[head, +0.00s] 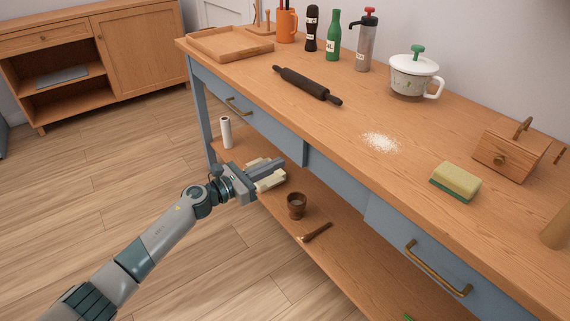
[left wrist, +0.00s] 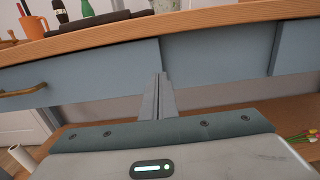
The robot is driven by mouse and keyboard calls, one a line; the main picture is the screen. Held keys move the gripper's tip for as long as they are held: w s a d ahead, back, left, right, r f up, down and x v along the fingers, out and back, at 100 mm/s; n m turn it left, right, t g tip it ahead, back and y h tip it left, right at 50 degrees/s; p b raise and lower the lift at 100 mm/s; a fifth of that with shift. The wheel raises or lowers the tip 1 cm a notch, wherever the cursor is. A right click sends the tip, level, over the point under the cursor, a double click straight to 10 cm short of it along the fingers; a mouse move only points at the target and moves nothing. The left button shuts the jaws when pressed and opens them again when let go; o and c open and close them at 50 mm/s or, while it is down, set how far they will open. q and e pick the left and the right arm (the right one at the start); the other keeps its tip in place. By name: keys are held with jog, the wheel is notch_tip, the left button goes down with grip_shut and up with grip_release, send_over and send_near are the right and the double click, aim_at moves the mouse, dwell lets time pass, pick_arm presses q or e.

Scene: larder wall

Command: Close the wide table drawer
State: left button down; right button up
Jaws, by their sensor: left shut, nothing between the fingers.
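The table has a blue-grey drawer (head: 262,122) at the left with a brass handle (head: 240,107). Its front appears to stand slightly proud of the panel (head: 335,178) to its right; the gap is small. In the left wrist view the same drawer front (left wrist: 90,80) has its right end just behind my fingertips. My left gripper (head: 281,163) is shut and empty, its fingers pointing at the table front near that drawer's lower right end. It also shows in the left wrist view (left wrist: 161,78). I cannot tell whether the fingertips touch. My right gripper is not in view.
A second drawer (head: 400,240) with a brass handle (head: 437,270) is at the right. A rolling pin (head: 306,86), sponge (head: 456,181) and lidded pot (head: 413,77) are on the tabletop. A brown cup (head: 296,205) stands on the lower shelf. The floor at left is clear.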

pick_arm(q)
jog(key=v, duration=0.7)
jog(key=shift+f+b, duration=0.25)
jog(key=shift+b, duration=0.05)
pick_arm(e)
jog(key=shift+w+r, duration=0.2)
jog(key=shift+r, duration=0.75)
pick_arm(q)
jog(key=shift+a, duration=0.15)
